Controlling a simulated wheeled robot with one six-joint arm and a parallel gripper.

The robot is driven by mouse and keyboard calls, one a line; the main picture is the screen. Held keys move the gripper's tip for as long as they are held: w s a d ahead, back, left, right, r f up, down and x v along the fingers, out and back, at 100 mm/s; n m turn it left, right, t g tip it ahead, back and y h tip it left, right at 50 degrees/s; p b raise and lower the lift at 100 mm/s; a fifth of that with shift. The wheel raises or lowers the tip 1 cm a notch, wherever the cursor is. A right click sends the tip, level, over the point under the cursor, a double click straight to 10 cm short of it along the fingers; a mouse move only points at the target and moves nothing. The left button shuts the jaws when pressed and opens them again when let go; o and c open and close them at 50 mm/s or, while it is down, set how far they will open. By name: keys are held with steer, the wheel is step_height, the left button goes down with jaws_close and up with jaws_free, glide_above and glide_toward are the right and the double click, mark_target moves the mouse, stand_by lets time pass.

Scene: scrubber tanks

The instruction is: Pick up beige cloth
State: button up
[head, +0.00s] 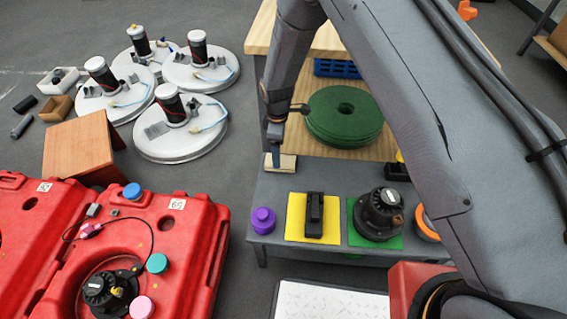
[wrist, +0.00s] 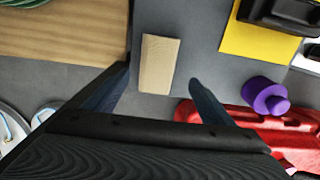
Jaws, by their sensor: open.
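The beige cloth (wrist: 158,62) is a small, flat-looking rectangle at the left edge of the grey table. In the wrist view it lies between and beyond the fingertips of my gripper (wrist: 159,80), with bare grey on its right side. In the head view the cloth (head: 288,163) shows just under and beside my gripper (head: 275,158), which points down and partly hides it. My gripper is open and empty. How much height lies between the fingertips and the cloth is hard to tell.
A wooden table with green discs (head: 345,112) stands just behind. A purple knob (head: 263,219), a yellow mat (head: 297,228) with a black part, and a black cap (head: 379,212) share the grey table. Red tanks (head: 190,240) stand at left.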

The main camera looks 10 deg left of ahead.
steer(key=shift+w+d+f+b, duration=0.15)
steer(key=shift+f, duration=1.2)
steer(key=shift+w+d+f+b, duration=0.15)
steer(key=shift+f, duration=1.2)
steer(key=c, duration=1.2)
steer(key=shift+r+p, duration=0.55)
steer(key=shift+r, duration=4.5)
steer(key=shift+c, duration=0.2)
